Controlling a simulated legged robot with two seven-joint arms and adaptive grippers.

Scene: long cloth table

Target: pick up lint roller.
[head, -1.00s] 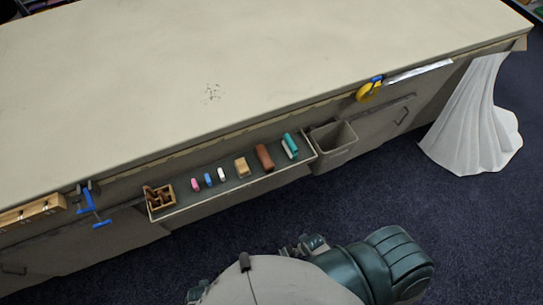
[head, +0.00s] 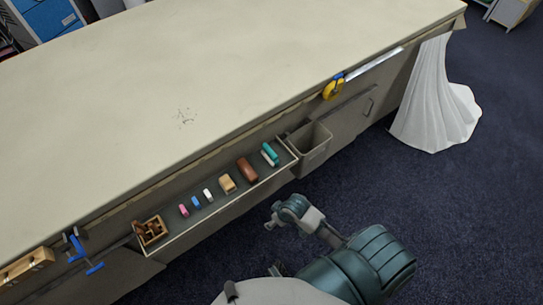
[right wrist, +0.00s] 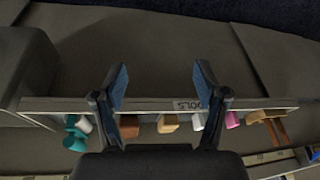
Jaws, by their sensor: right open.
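A teal and white roller-like item (head: 270,154), which looks like the lint roller, lies at the right end of the narrow tray on the table's side. In the right wrist view its teal part (right wrist: 74,140) is at the lower left, outside and left of my fingers. My right gripper (head: 272,223) is open and empty, in front of the tray and apart from it. In the right wrist view the two fingers of the right gripper (right wrist: 160,80) are spread wide. My left gripper is not in view.
A grey bin (head: 311,146) hangs right of the tray. The tabletop (head: 240,70) is mostly clear.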

